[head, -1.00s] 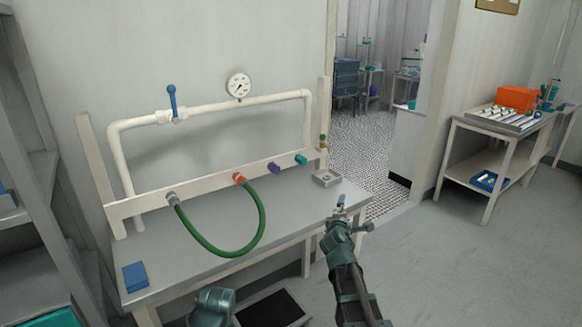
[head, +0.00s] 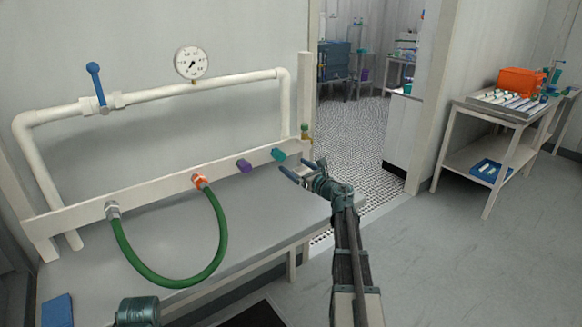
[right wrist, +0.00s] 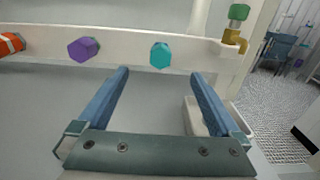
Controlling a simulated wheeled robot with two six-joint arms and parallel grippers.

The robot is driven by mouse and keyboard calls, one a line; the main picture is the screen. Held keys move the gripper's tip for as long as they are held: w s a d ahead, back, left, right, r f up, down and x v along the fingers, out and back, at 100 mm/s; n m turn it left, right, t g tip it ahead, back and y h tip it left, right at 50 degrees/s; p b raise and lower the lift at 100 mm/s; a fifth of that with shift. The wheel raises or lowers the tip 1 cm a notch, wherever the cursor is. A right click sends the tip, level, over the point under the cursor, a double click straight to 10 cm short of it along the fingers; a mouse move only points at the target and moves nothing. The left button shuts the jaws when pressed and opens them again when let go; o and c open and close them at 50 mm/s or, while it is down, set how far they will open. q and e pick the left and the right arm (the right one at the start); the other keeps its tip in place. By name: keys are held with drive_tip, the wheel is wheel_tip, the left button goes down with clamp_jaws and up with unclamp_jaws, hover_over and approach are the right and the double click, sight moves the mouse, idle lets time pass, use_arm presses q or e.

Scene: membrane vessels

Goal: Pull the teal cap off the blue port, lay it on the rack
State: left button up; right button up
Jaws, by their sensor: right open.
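The teal cap (head: 278,154) sits at the right end of a row of fittings on the white rail. It also shows in the right wrist view (right wrist: 160,55), six-sided. The blue port is not visible. My right gripper (head: 296,169) is open and empty, close in front of the teal cap. In the right wrist view, its blue fingers (right wrist: 160,75) point at the cap, which appears between and just beyond the tips, not gripped. My left gripper is not in view. I cannot tell which thing is the rack.
A purple cap (head: 244,166) is left of the teal one. A green hose (head: 160,283) loops over the bench (head: 250,215) from the rail. A small pale tray (right wrist: 248,122) and brass tap (right wrist: 232,38) are right of my fingers. A side table (head: 465,150) stands right.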

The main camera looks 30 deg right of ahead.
sight(282, 158)
drive_tip(key=shift+w+a, duration=0.15)
drive_tip(key=shift+w, duration=2.35)
drive_tip(key=shift+w+a, duration=0.15)
drive_tip(key=shift+w, duration=2.35)
clamp_jaws()
